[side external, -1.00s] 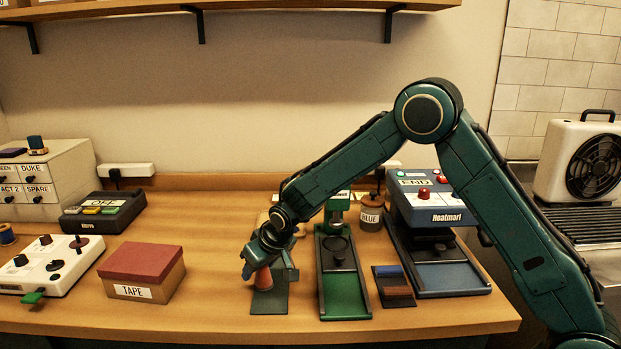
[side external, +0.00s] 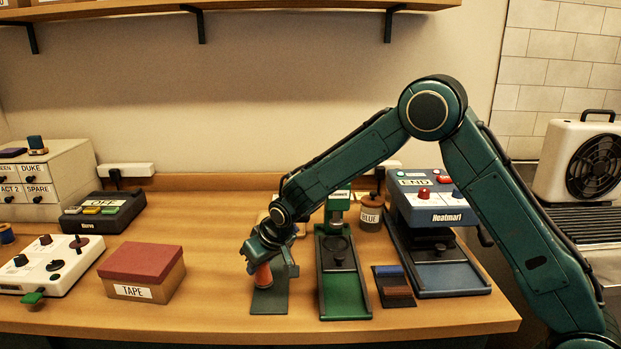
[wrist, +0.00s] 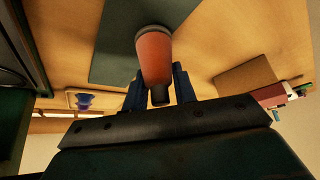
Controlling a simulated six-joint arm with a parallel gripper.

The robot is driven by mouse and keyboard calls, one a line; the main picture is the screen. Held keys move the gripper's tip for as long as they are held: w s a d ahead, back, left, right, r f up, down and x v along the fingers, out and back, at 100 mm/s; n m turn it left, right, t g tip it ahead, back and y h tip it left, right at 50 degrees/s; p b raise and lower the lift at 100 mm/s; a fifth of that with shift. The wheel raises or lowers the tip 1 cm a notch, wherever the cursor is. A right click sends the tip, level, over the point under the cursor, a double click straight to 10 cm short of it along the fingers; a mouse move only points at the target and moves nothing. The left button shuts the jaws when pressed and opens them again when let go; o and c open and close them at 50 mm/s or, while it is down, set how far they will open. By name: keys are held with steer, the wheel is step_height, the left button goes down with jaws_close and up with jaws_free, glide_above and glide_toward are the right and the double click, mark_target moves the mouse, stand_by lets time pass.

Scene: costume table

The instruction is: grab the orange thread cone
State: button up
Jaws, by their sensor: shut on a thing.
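The orange thread cone (side external: 263,276) is held upright over the dark grey-green mat (side external: 270,300) near the front of the table. My gripper (side external: 262,262) is shut on the cone's upper part and partly hides it. In the wrist view the cone (wrist: 154,55) sits between the two blue fingers of my gripper (wrist: 158,90), its wide end over the mat (wrist: 115,45). A gap under the cone is too small to tell.
A green press (side external: 342,285) stands just right of the mat, with a small blue and brown block tray (side external: 394,287) beyond it. The blue Heatmarl machine (side external: 435,215) is farther right. A red-lidded TAPE box (side external: 142,272) is to the left, with bare tabletop between.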

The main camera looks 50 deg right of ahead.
steer(key=shift+s+a+r, duration=0.1)
steer(key=shift+a+r, duration=0.05)
steer(key=shift+r, duration=0.2)
steer(key=s+a, duration=1.2)
steer(key=shift+s+a, duration=0.25)
steer(key=shift+d, duration=0.15)
